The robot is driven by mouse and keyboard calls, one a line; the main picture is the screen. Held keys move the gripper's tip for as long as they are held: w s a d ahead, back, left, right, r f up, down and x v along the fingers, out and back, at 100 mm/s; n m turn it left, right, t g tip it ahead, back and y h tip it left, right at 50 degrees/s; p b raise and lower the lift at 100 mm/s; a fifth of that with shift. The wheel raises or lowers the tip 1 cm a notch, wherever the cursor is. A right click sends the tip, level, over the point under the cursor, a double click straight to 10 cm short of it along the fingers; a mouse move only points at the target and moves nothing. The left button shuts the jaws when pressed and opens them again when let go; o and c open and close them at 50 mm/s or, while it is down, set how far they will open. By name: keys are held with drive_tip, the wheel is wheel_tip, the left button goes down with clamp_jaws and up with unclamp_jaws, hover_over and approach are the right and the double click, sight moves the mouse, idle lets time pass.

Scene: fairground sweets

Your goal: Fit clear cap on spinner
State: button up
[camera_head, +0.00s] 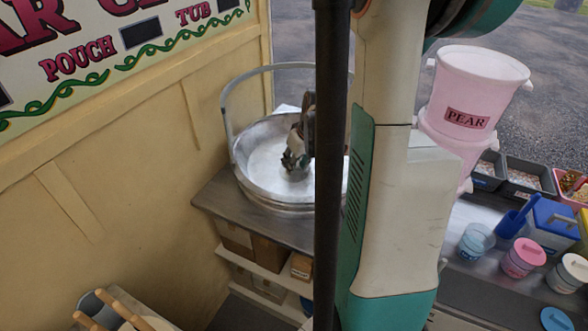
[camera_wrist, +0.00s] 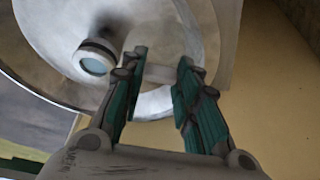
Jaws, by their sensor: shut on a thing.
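The spinner (camera_wrist: 97,58) is a short round head with a dark band and a pale blue-grey end. It stands in the middle of a wide metal basin (camera_head: 240,180). My gripper (camera_wrist: 160,75) has its two green fingers apart with a pale, see-through piece between the tips, which looks like the clear cap (camera_wrist: 160,73). Its outline is hard to make out against the basin. In the wrist view the spinner is left of the fingertips, apart from them. In the head view my gripper (camera_head: 296,155) hangs over the basin, partly behind a dark post; the cap cannot be made out there.
A metal hoop (camera_head: 227,100) arches over the basin, which stands on a shelved counter (camera_head: 215,200) beside a cream wall. At right are a pink PEAR container (camera_head: 470,85), several tubs and a blue box (camera_head: 553,222). Wooden handles (camera_head: 90,310) show at lower left.

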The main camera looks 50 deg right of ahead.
drive_tip(key=w+d+f, duration=0.1)
drive_tip(key=w+d, duration=0.2)
drive_tip(key=d, duration=0.2)
drive_tip(key=w+d+f, duration=0.1)
drive_tip(key=w+d, duration=0.3)
drive_tip(key=d, duration=0.1)
drive_tip(key=w+d+f, duration=0.1)
drive_tip(key=w+d, duration=0.3)
drive_tip(key=d, duration=0.1)
drive_tip(key=shift+w+d+f+b, duration=0.15)
drive_tip(key=shift+d+f+b, duration=0.1)
drive_tip(key=shift+f+b, duration=0.9)
drive_tip(key=shift+f, duration=0.25)
drive_tip(key=shift+f+b, duration=0.45)
drive_tip(key=shift+b, duration=0.4)
idle(0.9)
drive_tip(key=o, duration=1.7)
